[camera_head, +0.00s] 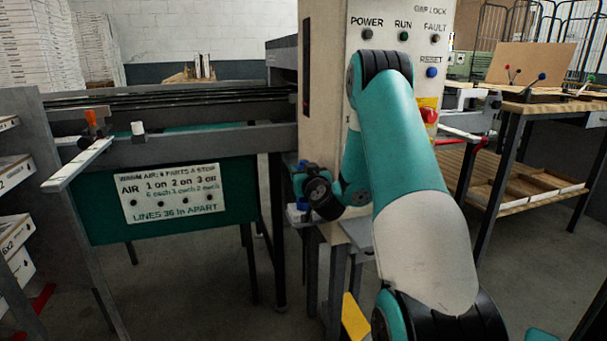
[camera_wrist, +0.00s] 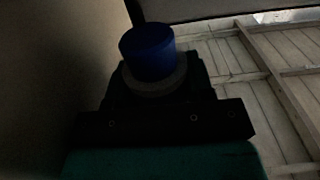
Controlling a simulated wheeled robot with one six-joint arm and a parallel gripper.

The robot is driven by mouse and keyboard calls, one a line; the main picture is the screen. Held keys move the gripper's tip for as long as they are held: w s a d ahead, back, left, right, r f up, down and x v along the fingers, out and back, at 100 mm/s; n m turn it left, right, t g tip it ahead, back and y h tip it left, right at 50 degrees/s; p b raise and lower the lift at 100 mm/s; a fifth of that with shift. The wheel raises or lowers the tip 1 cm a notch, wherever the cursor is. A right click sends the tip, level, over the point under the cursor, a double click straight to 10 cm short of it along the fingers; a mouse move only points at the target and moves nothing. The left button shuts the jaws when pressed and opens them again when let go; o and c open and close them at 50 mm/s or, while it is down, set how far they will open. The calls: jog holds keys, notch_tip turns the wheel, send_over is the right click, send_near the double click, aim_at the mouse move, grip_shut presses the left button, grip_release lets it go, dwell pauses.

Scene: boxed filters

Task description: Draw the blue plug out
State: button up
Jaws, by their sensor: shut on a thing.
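The blue plug (camera_wrist: 148,52) is a short round blue cylinder above a grey collar (camera_wrist: 155,80) in the dark wrist view. My gripper (camera_wrist: 160,98) is black and shut on the plug; its fingers are hard to make out in the shadow. In the head view my wrist is beside the grey cabinet's (camera_head: 328,75) lower left side. Small blue patches show around my wrist there, and I cannot tell which is the plug. Whatever lies beneath the plug, and whether it is seated in anything, is hidden.
The cabinet carries lamps, a blue reset button (camera_head: 432,72) and a red knob (camera_head: 429,115). A conveyor frame (camera_head: 220,140) with a white sign (camera_head: 172,192) stands to the left. A wooden bench (camera_head: 530,105) stands to the right.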

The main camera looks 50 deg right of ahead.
notch_tip(320, 180, up, 9)
jog(key=p, duration=0.8)
dwell(0.5)
